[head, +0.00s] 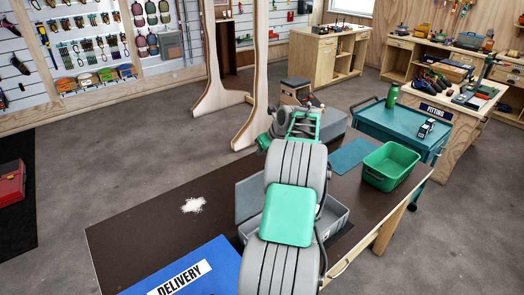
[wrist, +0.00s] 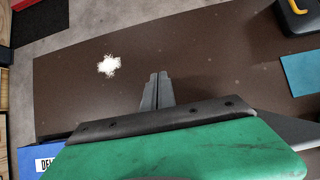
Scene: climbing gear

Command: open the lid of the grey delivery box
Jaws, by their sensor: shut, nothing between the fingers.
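The grey delivery box (head: 338,218) stands on the dark brown table, behind my arm in the head view. Its right part shows a hollow inside. A grey panel (head: 248,200), which looks like its lid, stands raised at the left; my arm hides the middle and the hinge. My gripper (wrist: 157,90) is shut and empty, its two fingers together over the table top in the wrist view. In the head view its green body (head: 303,124) is beyond the box, and the fingertips cannot be made out. A grey edge (wrist: 294,129) at the right of the wrist view may be the box.
The blue DELIVERY mat (head: 210,268) lies at the table's near left. A white patch (head: 193,205) lies on the brown table top (head: 140,222). A green bin (head: 388,165) and a teal mat (head: 350,155) are at the right. A teal trolley (head: 400,125) stands behind.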

